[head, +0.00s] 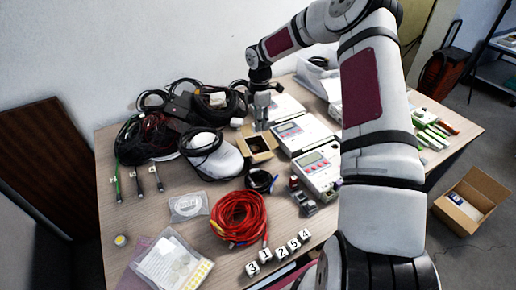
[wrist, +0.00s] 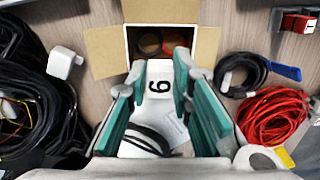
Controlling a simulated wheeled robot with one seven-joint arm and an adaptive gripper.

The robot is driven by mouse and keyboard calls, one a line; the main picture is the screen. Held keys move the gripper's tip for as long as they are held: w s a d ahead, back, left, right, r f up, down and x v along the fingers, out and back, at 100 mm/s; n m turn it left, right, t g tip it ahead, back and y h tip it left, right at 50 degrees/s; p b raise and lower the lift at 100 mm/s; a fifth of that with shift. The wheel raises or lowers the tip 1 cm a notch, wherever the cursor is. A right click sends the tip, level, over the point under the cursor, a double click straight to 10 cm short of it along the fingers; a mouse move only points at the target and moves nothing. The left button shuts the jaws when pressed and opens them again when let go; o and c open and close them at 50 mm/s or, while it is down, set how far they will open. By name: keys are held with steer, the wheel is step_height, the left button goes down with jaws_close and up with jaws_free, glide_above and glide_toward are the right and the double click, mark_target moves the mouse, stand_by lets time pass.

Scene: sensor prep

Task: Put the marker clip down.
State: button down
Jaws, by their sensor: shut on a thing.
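The marker clip (wrist: 159,86) is a white block with a black "6", seen between the teal fingers of my gripper (wrist: 160,75) in the wrist view. My gripper is shut on it. In the head view my gripper (head: 262,122) points down just above a small open cardboard box (head: 262,156) near the middle of the table; the clip cannot be made out there. Other numbered white clips (head: 280,252) stand in a row at the table's front.
Grey instruments (head: 302,132) stand right of the box. Black cable coils (head: 150,135) and a white rounded device (head: 220,163) are to the left. A red cable coil (head: 240,216) and a small black coil (head: 260,180) lie in front. Bare table (head: 150,215) shows at front left.

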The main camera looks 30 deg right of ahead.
step_height(320, 180, down, 10)
steer(key=shift+r+p, duration=0.2)
steer(key=shift+p, duration=0.25)
steer(key=shift+f, duration=0.1)
steer(key=c, duration=1.4)
jaws_free()
